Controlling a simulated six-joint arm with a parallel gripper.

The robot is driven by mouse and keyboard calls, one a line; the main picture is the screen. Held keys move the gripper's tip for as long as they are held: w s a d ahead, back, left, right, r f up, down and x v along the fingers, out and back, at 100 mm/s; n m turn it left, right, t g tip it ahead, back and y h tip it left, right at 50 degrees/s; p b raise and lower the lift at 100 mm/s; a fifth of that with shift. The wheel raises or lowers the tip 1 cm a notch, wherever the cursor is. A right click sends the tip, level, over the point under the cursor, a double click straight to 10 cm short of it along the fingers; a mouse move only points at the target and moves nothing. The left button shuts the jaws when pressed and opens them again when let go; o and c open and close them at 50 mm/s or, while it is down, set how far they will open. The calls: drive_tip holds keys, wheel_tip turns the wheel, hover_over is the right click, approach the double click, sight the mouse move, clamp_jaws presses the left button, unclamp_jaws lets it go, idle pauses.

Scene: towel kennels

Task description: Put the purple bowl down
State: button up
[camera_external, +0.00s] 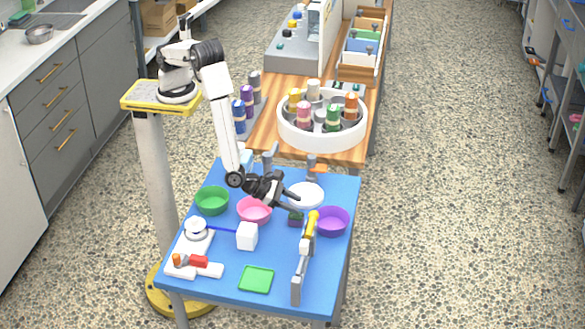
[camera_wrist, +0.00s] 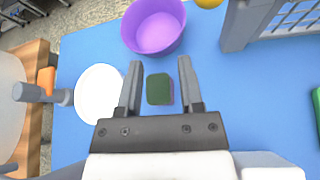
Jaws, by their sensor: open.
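The purple bowl (camera_external: 332,221) stands upright on the blue table (camera_external: 225,277) near its right edge. In the wrist view the purple bowl (camera_wrist: 155,28) is empty and lies beyond my fingertips, apart from them. My gripper (camera_external: 295,202) is open and empty, to the left of the bowl and above the table. In the wrist view a small dark green block (camera_wrist: 159,88) shows between the spread fingers of my gripper (camera_wrist: 159,63). It appears to lie on the table below them.
A white plate (camera_external: 306,195) lies behind my gripper. A pink bowl (camera_external: 254,210) and a green bowl (camera_external: 212,201) stand to the left. A grey rack with a yellow top (camera_external: 303,262) stands in front of the purple bowl. A white cube (camera_external: 247,236) and green tray (camera_external: 257,279) are nearer the front.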

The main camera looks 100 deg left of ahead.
drive_tip(key=a+r+n+g+y, duration=0.4)
drive_tip(key=a+n, duration=0.4)
drive_tip(key=a, duration=0.3)
drive_tip(key=s+a+r+n+g, duration=0.2)
drive_tip(key=s+a+n, duration=0.1)
drive_tip(key=a+n, duration=0.1)
drive_tip(key=s+a+r+n+g+h, duration=0.1)
drive_tip(key=s+a+r+n+g, duration=0.1)
drive_tip(key=s+a+n, duration=0.2)
drive_tip(key=s+a+r+n+g, duration=0.2)
drive_tip(key=s+a+n, duration=0.1)
drive_tip(key=a+n, duration=0.3)
drive_tip(key=shift+s+a+r+n+g+h, duration=0.1)
drive_tip(key=shift+s+r+n+g+h, duration=0.1)
drive_tip(key=shift+n, duration=0.35)
drive_tip(key=shift+s+r+n+g+h, duration=0.1)
drive_tip(key=shift+s+n+g, duration=0.1)
drive_tip(key=shift+n, duration=0.35)
drive_tip(key=s+a+r+n+h, duration=0.3)
drive_tip(key=s+n, duration=0.3)
drive_tip(key=n, duration=0.6)
drive_tip(key=shift+r+n+t+h, duration=0.4)
drive_tip(key=shift+r, duration=0.35)
